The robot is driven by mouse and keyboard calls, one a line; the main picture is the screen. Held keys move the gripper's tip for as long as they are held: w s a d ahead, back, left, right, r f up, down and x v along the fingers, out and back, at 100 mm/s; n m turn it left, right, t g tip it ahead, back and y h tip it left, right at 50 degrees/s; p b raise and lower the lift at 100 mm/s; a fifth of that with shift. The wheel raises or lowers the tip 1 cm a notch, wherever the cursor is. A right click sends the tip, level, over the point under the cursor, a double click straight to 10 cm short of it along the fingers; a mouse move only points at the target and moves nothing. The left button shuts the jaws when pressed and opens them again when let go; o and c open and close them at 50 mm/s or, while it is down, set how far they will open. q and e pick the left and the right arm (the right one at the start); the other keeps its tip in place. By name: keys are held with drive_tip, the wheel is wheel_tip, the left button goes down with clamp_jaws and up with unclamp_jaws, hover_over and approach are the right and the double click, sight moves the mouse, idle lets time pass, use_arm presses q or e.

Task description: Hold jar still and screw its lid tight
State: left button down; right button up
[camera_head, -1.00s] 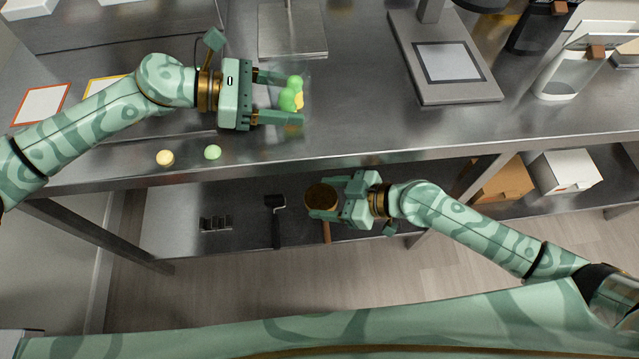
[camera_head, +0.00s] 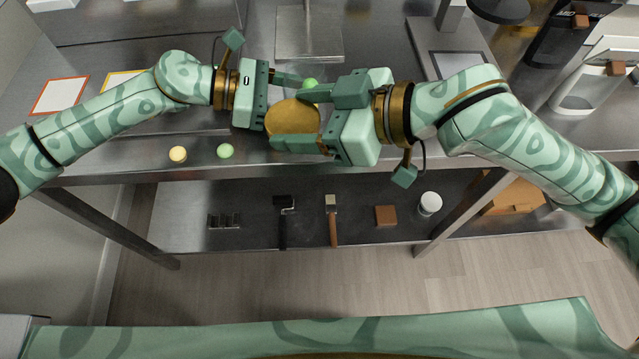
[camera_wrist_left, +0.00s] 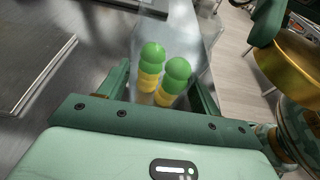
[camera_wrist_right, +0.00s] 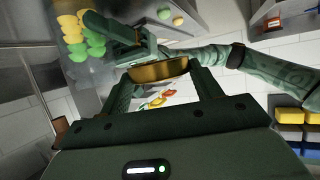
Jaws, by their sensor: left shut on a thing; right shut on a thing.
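The clear jar (camera_wrist_left: 163,92) with green and yellow gummies stands between the fingers of my left gripper (camera_head: 297,98), which is shut on it. In the head view the lid and right gripper hide most of the jar; a green gummy (camera_head: 310,84) shows behind them. My right gripper (camera_head: 290,120) is shut on the round gold lid (camera_head: 284,112), which also shows in the right wrist view (camera_wrist_right: 160,71). The lid is in front of the jar in the head view. In the wrist views it appears apart from the jar.
Yellow (camera_head: 178,153) and green (camera_head: 225,151) gummies lie near the counter's front edge. A scale (camera_head: 460,62) and dispenser stand to the right. The lower shelf (camera_head: 360,232) holds tools, a brown block and a white container.

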sight(288, 63)
drive_tip(key=w+d+r+m+t, duration=0.1)
drive_tip(key=w+r, duration=0.6)
drive_tip(key=w, duration=0.2)
drive_tip(key=shift+w+d+t, duration=0.35)
drive_tip(key=shift+w+t, duration=0.05)
drive_tip(key=shift+f, duration=2.65)
drive_tip(key=shift+s+f, duration=0.1)
drive_tip(key=shift+f, duration=0.1)
drive_tip(key=shift+f, duration=0.45)
drive_tip(key=o, duration=1.5)
drive_tip(key=shift+c, duration=0.2)
